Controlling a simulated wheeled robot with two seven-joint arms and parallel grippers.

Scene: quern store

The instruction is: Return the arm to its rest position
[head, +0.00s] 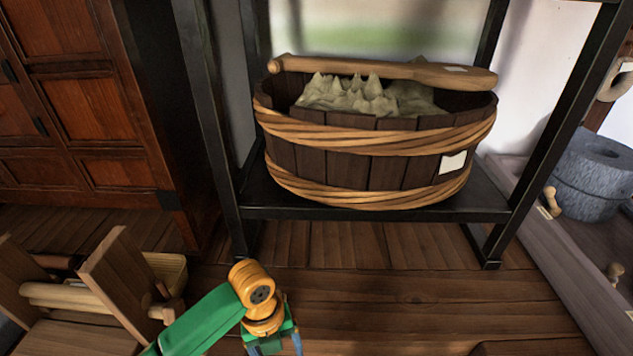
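My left arm comes in from the bottom left, with a green link and an orange wrist. My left gripper (273,346) hangs below that wrist at the bottom edge, over the plank floor. Its fingertips are cut off by the frame, so I cannot tell whether it is open or shut. No object shows in its visible part. My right arm and gripper are not in view.
A dark wooden tub (345,172) with a paddle (400,70) across it stands on a black metal rack (380,214). A wooden frame (115,280) is close left of my arm. A red-brown cabinet (80,110) and stone quern (592,175) flank the rack.

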